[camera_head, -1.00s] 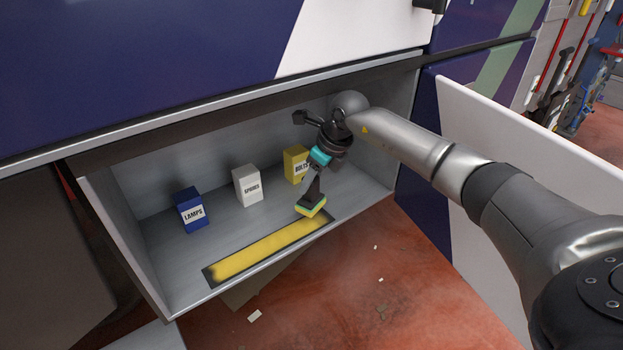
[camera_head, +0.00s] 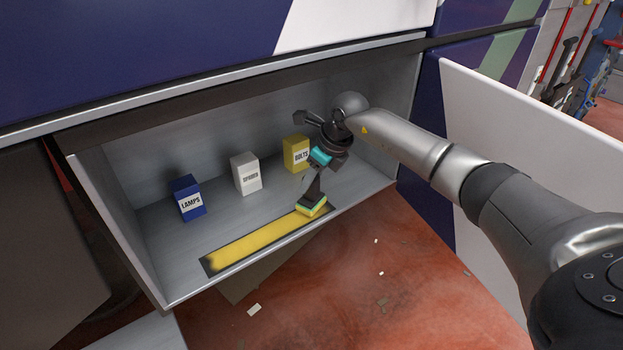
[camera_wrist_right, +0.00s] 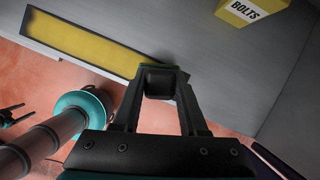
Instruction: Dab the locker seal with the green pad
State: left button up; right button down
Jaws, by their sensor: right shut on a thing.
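The locker seal (camera_head: 250,248) is a long yellow strip with a dark border on the grey locker floor, along its front edge. It also shows in the right wrist view (camera_wrist_right: 80,47). My right gripper (camera_head: 315,189) is shut on the dark holder of the green pad (camera_head: 311,207), a small block with green and yellow layers. The pad is at the right end of the strip, low over it or on it; I cannot tell whether they touch. In the wrist view the fingers (camera_wrist_right: 160,85) grip the dark holder, which hides most of the pad.
A blue LAMPS box (camera_head: 188,199), a white SPARES box (camera_head: 246,174) and a yellow BOLTS box (camera_head: 296,152) stand in a row behind the strip. The locker's side walls and top edge bound the space. A white panel (camera_head: 530,150) stands to the right.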

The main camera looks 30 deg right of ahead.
jog(key=shift+f+b, duration=0.7)
jog(key=shift+f, duration=0.25)
jog(key=shift+d, duration=0.1)
jog(key=shift+w+d+b, duration=0.15)
jog(key=shift+d+b, duration=0.65)
jog(key=shift+d, duration=1.15)
jog(key=shift+a+r+p, duration=0.1)
jog(key=shift+a+p, duration=0.45)
jog(key=shift+a, duration=0.3)
jog(key=shift+a+p, duration=0.45)
jog(key=shift+a, duration=0.55)
jog(key=shift+s+a+f, duration=0.2)
jog(key=shift+a, duration=0.05)
jog(key=shift+r+p, duration=2.35)
jog(key=shift+r, duration=0.75)
